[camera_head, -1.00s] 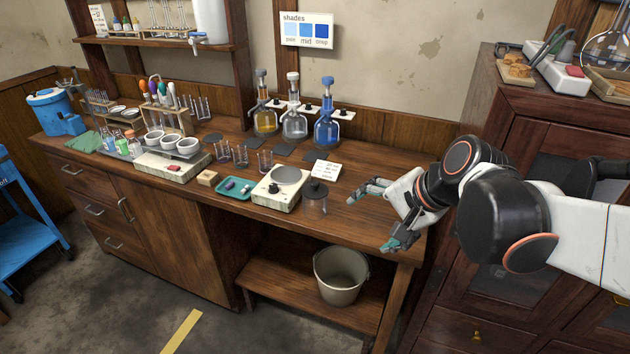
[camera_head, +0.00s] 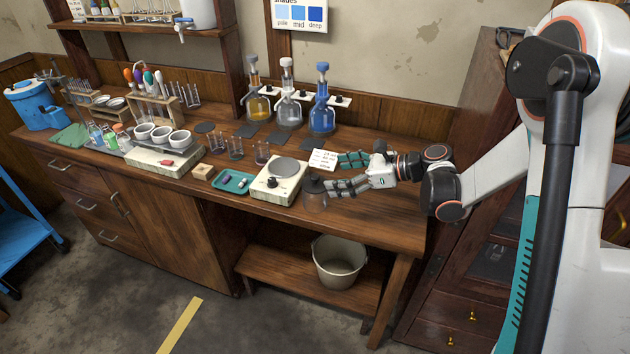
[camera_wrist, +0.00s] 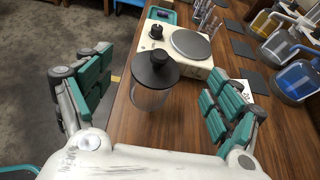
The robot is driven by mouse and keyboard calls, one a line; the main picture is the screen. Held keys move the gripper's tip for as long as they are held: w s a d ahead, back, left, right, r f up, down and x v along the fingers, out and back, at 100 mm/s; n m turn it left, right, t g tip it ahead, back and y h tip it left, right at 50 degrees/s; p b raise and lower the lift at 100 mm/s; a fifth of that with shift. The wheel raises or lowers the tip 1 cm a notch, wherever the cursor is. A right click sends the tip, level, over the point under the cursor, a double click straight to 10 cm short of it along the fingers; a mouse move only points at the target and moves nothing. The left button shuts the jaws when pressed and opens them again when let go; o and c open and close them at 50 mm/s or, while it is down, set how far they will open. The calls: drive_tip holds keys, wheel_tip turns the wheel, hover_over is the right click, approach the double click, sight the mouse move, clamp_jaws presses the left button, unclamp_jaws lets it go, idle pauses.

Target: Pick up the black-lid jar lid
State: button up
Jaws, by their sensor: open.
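The jar's black lid (camera_head: 313,185) has a round knob on top and sits on a clear glass jar (camera_head: 315,202) near the bench's front edge. In the wrist view the lid (camera_wrist: 155,69) is centred ahead of my gripper, with the clear jar (camera_wrist: 148,98) upright below it. My gripper (camera_head: 342,174) is open and empty, just right of the jar. In the wrist view the teal-padded fingers of my gripper (camera_wrist: 155,92) spread to either side of the jar, apart from it. Whether a finger touches the lid cannot be told from the head view.
A hotplate (camera_head: 278,181) stands close beside the jar. A small white card (camera_head: 322,159) is just behind my fingers. Several flasks, one a blue flask (camera_head: 322,115), stand at the back. A bucket (camera_head: 338,262) is on the lower shelf. The bench (camera_head: 385,220) is clear to the right.

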sight(319, 177)
drive_tip(key=b+x, duration=0.2)
drive_tip(key=x, duration=0.5)
drive_tip(key=shift+a+f+b, duration=0.2)
drive_tip(key=shift+b, duration=0.2)
drive_tip(key=shift+r, duration=0.1)
drive_tip(key=c, duration=1.1)
